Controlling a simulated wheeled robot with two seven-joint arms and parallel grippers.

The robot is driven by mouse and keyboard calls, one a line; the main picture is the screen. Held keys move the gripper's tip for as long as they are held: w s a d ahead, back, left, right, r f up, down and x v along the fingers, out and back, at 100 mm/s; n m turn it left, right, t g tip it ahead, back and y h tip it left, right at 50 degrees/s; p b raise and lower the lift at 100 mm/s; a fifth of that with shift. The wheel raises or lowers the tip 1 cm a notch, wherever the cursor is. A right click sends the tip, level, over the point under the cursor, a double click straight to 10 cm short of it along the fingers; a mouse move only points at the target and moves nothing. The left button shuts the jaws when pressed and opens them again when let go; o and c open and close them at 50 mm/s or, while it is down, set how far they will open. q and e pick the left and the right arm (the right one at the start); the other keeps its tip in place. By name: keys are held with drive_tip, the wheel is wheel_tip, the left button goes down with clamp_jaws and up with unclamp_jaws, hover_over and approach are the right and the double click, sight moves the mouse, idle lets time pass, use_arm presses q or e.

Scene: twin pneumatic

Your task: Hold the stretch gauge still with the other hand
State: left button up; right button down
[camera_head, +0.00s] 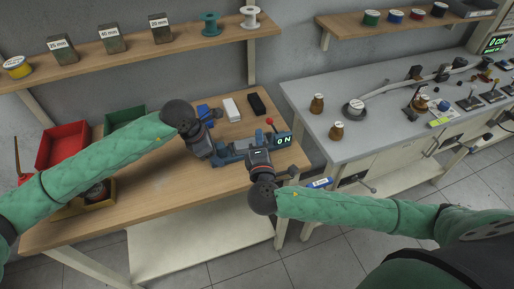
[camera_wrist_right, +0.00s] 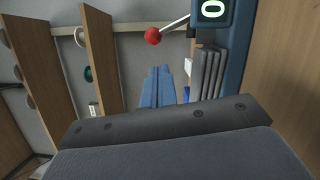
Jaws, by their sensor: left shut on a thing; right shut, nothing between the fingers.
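The stretch gauge (camera_head: 284,140) is a blue device on the wooden bench, with a lit display reading 0 N and a red-knobbed lever. Its display (camera_wrist_right: 211,10) and red knob (camera_wrist_right: 152,36) show at the top of the right wrist view. My left gripper (camera_head: 212,156) is shut at the gauge's left end; the held part is mostly hidden. My right gripper (camera_head: 259,154) is over the gauge's right part, near the display. In the right wrist view its two blue fingers (camera_wrist_right: 158,72) are together and empty, beside the gauge's grey ribbed part. Contact with the gauge cannot be told.
A white block (camera_head: 231,109) and a black block (camera_head: 256,103) lie behind the gauge. A red bin (camera_head: 62,146) and a green bin (camera_head: 124,121) stand at the left. A shelf (camera_head: 130,58) with spools and blocks hangs above. A grey bench (camera_head: 375,125) stands at the right.

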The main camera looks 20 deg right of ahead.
drive_tip(key=shift+w+d+r, duration=0.15)
drive_tip(key=shift+w+d, duration=0.2)
drive_tip(key=shift+d, duration=0.2)
drive_tip(key=shift+w+d+r, duration=0.1)
drive_tip(key=shift+w+d, duration=0.2)
drive_tip(key=shift+d, duration=0.2)
drive_tip(key=shift+d, duration=0.1)
drive_tip(key=shift+d+r+m, duration=0.15)
drive_tip(key=shift+r+m, duration=0.05)
drive_tip(key=shift+m, duration=0.2)
drive_tip(key=shift+d+r, duration=0.1)
drive_tip(key=shift+d, duration=0.05)
drive_tip(key=d+m, duration=0.1)
drive_tip(key=d+r+m+g, duration=0.1)
drive_tip(key=m, duration=0.1)
drive_tip(key=shift+d+r, duration=0.1)
drive_tip(key=shift+d, duration=0.15)
drive_tip(key=d+m, duration=0.2)
drive_tip(key=d+m+g+y, duration=0.1)
drive_tip(key=m, duration=0.1)
drive_tip(key=shift+w+d+r, duration=0.2)
drive_tip(key=shift+w+r, duration=0.05)
drive_tip(key=shift+r, duration=0.05)
drive_tip(key=shift+s+a, duration=0.1)
drive_tip(key=v, duration=0.7)
